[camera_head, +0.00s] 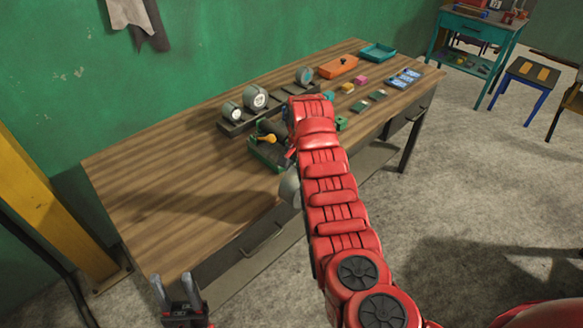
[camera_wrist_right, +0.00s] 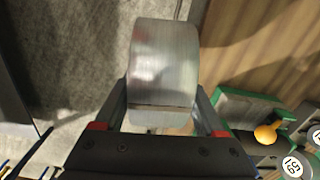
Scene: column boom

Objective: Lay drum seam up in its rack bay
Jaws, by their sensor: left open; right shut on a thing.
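A silver-grey drum (camera_wrist_right: 163,65) sits between the fingers of my right gripper (camera_wrist_right: 160,100), which is shut on it. A thin dark seam line crosses the drum near the palm in the wrist view. In the head view part of the drum (camera_head: 289,188) shows left of my red right arm, by the table's front edge; the arm hides that gripper. The dark rack (camera_head: 233,128) stands toward the back of the table, holding drums with pale round faces (camera_head: 255,97). My left gripper (camera_head: 176,292) is open and empty at the bottom left, in front of the table.
A green tray (camera_head: 262,160) with a yellow-knobbed tool (camera_head: 268,139) lies in front of the rack, partly behind my arm. An orange box (camera_head: 338,67), a teal tray (camera_head: 378,52) and small blocks occupy the table's far right. The wooden table's left half (camera_head: 160,175) is clear.

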